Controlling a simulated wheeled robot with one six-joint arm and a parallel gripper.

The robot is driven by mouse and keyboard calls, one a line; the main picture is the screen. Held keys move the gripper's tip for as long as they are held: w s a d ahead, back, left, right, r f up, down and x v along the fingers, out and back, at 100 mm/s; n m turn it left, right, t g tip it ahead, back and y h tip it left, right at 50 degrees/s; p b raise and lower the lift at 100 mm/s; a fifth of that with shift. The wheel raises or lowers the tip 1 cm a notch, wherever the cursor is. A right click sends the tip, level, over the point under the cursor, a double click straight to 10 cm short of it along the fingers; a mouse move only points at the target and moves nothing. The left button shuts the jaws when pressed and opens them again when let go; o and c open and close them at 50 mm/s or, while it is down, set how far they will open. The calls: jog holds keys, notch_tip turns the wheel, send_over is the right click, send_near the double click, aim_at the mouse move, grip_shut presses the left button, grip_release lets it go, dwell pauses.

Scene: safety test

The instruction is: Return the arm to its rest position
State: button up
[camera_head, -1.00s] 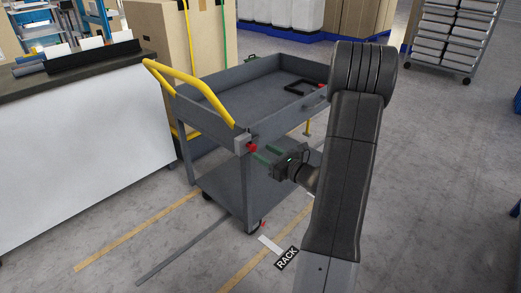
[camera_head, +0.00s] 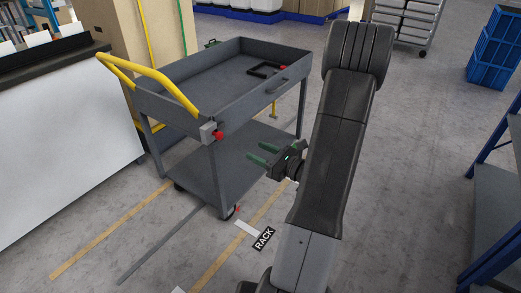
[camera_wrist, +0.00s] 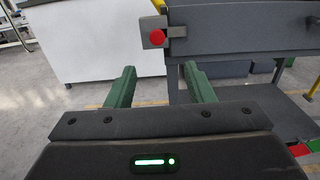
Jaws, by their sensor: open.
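My arm (camera_head: 338,140) stands up in front of the camera, right of a grey cart, with its forearm hanging behind the upper link. My gripper (camera_head: 258,154) points left toward the cart, its two green fingers apart with nothing between them. In the wrist view the gripper (camera_wrist: 160,88) is also open and empty. The grey cart (camera_head: 235,104) has a yellow handle (camera_head: 150,80) and a red button (camera_head: 218,135) on its near corner. The fingertips look close to the cart's leg and lower shelf, but I see no contact. Part of the wrist is hidden behind my arm.
A white-sided counter (camera_head: 60,150) stands at the left. A blue rack (camera_head: 495,200) is at the right edge, with blue crates (camera_head: 497,48) behind it. A black lock-shaped object (camera_head: 264,69) lies on the cart top. Floor between cart and rack is clear.

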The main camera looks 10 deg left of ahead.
aim_at(221, 136)
jog(key=shift+a, duration=0.1)
jog(key=b+x, duration=0.2)
jog(key=x, duration=1.1)
jog(key=shift+s+a, duration=0.1)
jog(key=shift+a, duration=0.05)
jog(key=shift+s+a, duration=0.1)
jog(key=shift+a, duration=0.25)
jog(key=shift+s+a, duration=0.2)
jog(key=shift+s, duration=0.4)
